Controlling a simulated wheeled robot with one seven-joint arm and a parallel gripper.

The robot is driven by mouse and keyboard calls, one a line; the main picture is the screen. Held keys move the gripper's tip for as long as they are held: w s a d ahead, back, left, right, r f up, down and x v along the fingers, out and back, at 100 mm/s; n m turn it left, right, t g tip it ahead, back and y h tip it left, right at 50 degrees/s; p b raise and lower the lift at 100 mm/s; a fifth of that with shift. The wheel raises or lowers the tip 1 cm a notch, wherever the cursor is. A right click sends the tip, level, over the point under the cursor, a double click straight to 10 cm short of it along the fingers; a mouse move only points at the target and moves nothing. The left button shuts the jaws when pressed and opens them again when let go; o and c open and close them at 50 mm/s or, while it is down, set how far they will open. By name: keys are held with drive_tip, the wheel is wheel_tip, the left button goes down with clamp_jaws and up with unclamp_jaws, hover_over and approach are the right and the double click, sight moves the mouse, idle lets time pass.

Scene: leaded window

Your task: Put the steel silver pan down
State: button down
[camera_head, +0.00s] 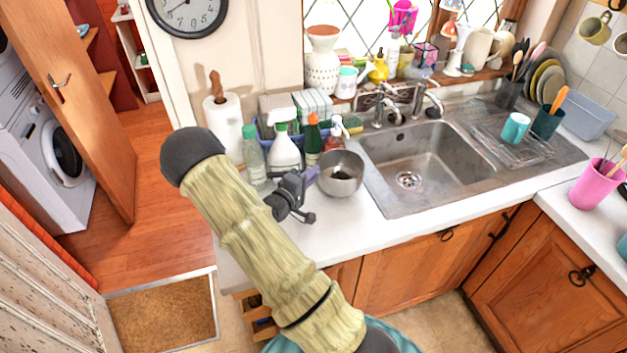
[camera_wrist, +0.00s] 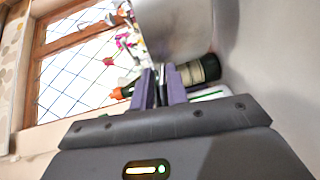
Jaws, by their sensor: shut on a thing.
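The steel silver pan (camera_head: 341,176) is a round, shiny bowl-like vessel over the counter, left of the sink. It looks about upright, with its opening up and a dark patch inside. I cannot tell whether its base touches the counter. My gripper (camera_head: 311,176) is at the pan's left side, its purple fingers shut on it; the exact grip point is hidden. In the wrist view, my gripper (camera_wrist: 161,88) has its fingers close together against a grey metal surface, apparently the pan (camera_wrist: 185,30).
The white counter (camera_head: 340,218) has free room in front of the pan. Spray bottles (camera_head: 285,150) and other bottles stand close behind and left. The sink (camera_head: 425,160) is just right. A paper towel roll (camera_head: 224,125) stands at the back left.

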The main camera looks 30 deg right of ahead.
drive_tip(key=shift+w+d+f+p, duration=0.1)
drive_tip(key=shift+d+f+p, duration=0.15)
drive_tip(key=shift+f, duration=0.3)
drive_tip(key=shift+w+d+f+p, duration=0.15)
drive_tip(key=shift+f+p, duration=0.15)
drive_tip(key=shift+f, duration=0.3)
drive_tip(key=shift+d+f+p, duration=0.2)
drive_tip(key=shift+f+p, duration=0.05)
drive_tip(key=shift+f, duration=0.3)
drive_tip(key=c, duration=1.4)
unclamp_jaws()
drive_tip(key=shift+f, duration=0.1)
drive_tip(key=shift+o, duration=0.2)
drive_tip(key=b+v, duration=0.3)
drive_tip(key=v, duration=0.9)
